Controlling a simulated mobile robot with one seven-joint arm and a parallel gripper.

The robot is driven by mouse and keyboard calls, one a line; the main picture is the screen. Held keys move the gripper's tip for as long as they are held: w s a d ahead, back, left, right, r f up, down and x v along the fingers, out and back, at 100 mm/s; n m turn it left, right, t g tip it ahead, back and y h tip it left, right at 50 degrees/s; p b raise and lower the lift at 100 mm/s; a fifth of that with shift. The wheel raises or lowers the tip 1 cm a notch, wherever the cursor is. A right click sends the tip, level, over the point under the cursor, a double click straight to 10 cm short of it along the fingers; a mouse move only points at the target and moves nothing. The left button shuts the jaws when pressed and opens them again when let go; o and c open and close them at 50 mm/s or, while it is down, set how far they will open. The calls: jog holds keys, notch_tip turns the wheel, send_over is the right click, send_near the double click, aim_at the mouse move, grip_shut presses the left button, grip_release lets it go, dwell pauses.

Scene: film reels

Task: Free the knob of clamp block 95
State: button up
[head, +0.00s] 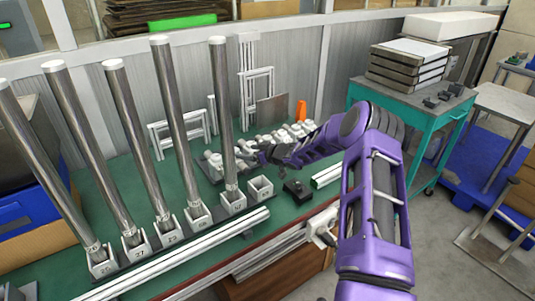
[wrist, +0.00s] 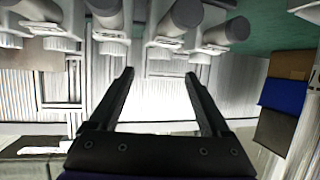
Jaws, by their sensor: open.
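A row of white clamp-like fittings (head: 285,134) stands at the back of the green bench in the head view. In the wrist view, white blocks (wrist: 160,52) with grey cylinders (wrist: 186,12) line the top of the picture. No number 95 is readable, so I cannot tell which block it is. My gripper (wrist: 159,76) is open and empty, its dark fingers pointing up towards the blocks, with one block between the fingertips in the picture. I cannot tell whether they touch. In the head view the purple wrist hides part of the row.
Several tall metal tubes (head: 145,140) stand in numbered square holders along the left of the green bench (head: 95,195). An empty holder (head: 260,188) and a black knobbed piece (head: 297,189) are nearby. An orange cone-like object (head: 301,111) stands behind. A teal cart (head: 405,98) stands right.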

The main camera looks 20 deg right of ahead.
jog(key=v, duration=1.1)
jog(key=shift+w, duration=0.1)
